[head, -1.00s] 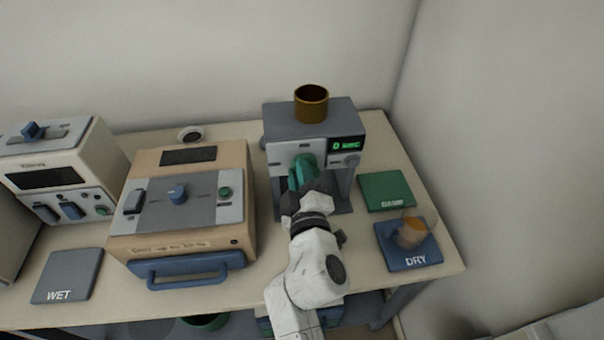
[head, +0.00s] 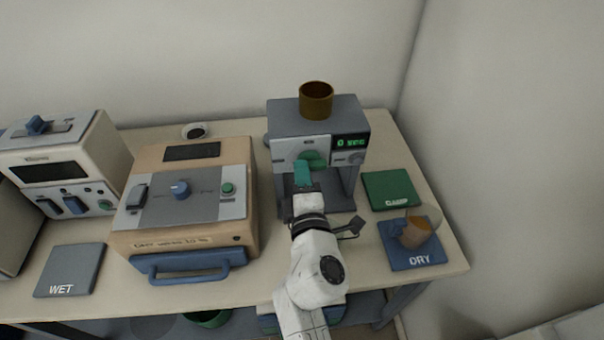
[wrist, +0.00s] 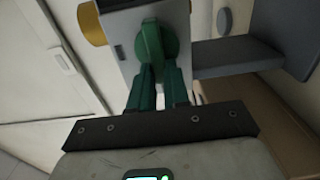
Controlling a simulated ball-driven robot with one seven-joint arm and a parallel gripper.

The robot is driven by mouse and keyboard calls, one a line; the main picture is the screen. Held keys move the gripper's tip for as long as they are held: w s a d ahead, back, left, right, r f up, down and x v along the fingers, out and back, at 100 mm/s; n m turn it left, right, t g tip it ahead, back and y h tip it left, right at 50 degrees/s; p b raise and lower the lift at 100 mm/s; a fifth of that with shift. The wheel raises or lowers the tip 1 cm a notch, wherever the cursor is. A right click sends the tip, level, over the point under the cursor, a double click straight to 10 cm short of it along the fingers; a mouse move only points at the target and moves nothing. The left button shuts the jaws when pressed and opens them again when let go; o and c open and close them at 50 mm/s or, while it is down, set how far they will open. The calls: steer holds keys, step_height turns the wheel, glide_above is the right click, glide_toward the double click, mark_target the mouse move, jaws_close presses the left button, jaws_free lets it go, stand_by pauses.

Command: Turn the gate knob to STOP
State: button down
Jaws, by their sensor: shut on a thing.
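The green gate knob (head: 314,158) is on the front panel of the grey machine (head: 285,109), beside a small black display with green text. In the wrist view the knob (wrist: 155,45) is a round green disc with a raised grip bar. My gripper (head: 304,178) reaches the knob from the front. In the wrist view its two green fingers (wrist: 160,75) are shut on the knob's grip. The panel lettering around the knob is too small to read.
A brown cup (head: 316,102) stands on the machine. At right are a green pad (head: 378,190) and a blue DRY pad (head: 425,261) with a tipped orange-brown beaker (head: 415,234). A tan furnace (head: 245,215) stands left, with a grey WET pad (head: 70,262) beyond it.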

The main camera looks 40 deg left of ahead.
steer(key=shift+f, duration=0.15)
steer(key=c, duration=1.1)
jaws_free()
steer(key=p+v, duration=0.4)
steer(key=v, duration=0.6)
steer(key=shift+s+d+p, duration=0.25)
steer(key=shift+s+p, duration=0.05)
steer(key=shift+s, duration=0.05)
